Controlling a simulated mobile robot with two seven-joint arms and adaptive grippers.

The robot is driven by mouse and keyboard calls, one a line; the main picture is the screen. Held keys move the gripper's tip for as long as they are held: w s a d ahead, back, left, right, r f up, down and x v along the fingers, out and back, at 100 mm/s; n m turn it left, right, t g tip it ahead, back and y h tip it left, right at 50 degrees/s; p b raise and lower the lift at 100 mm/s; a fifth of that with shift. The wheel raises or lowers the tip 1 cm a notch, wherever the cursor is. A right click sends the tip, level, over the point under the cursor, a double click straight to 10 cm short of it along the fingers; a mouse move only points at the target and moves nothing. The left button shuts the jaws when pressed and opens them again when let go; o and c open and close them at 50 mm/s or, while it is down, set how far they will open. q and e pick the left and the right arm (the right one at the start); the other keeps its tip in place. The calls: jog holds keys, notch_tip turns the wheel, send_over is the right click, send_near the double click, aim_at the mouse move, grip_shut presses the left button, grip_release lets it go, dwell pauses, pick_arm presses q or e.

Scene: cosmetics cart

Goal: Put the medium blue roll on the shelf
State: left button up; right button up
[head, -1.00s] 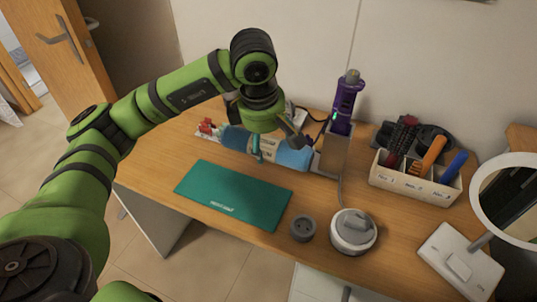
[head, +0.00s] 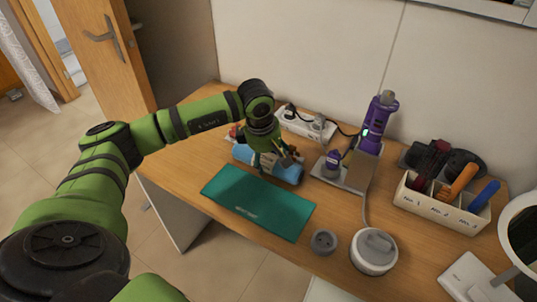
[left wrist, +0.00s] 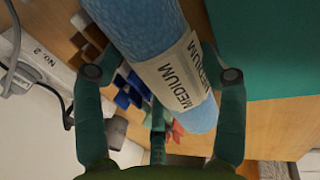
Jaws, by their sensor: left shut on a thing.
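The medium blue roll (head: 289,174) lies at the back left of the desk, behind the teal mat. My left gripper (head: 268,158) is over its middle, with fingers shut around it. In the left wrist view the roll (left wrist: 143,30) is textured blue, with a white band reading MEDIUM. The left gripper's fingers (left wrist: 160,85) stand on both sides of it there. I cannot tell whether the roll touches the desk or hangs just above it. My right gripper is not in view. I cannot make out a shelf in these views.
A teal mat (head: 257,200) lies in front of the roll. To the right are a purple styling tool (head: 376,122) in a stand, a round white device (head: 374,252) and a white organizer (head: 443,209). A power strip (head: 303,126) is behind.

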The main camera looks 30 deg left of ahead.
pick_arm(q)
jog(key=shift+f, duration=0.2)
jog(key=o, duration=1.4)
jog(key=shift+r, duration=0.1)
